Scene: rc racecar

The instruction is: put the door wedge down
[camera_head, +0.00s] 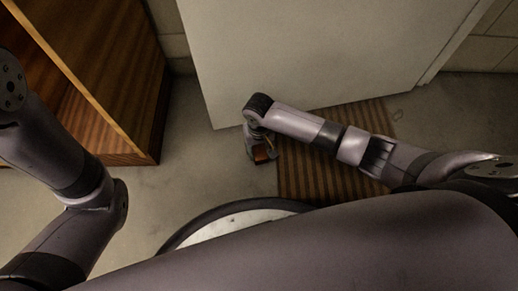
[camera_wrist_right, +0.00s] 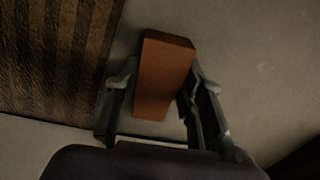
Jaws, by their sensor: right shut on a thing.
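The door wedge (camera_wrist_right: 161,80) is an orange-brown block. In the right wrist view it sits between the two dark fingers of my right gripper (camera_wrist_right: 158,100), which is shut on it. In the head view the right gripper (camera_head: 262,151) points down near the lower edge of the white door (camera_head: 320,50), and only a small part of the wedge (camera_head: 261,155) shows there. I cannot tell whether the wedge touches the floor. My left arm shows at the left of the head view, but its gripper is out of view.
A striped brown mat (camera_head: 310,172) lies on the floor just right of the right gripper. A wooden cabinet (camera_head: 105,70) stands at the left. The grey floor (camera_head: 190,185) between cabinet and gripper is clear. A tiled wall is behind the door.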

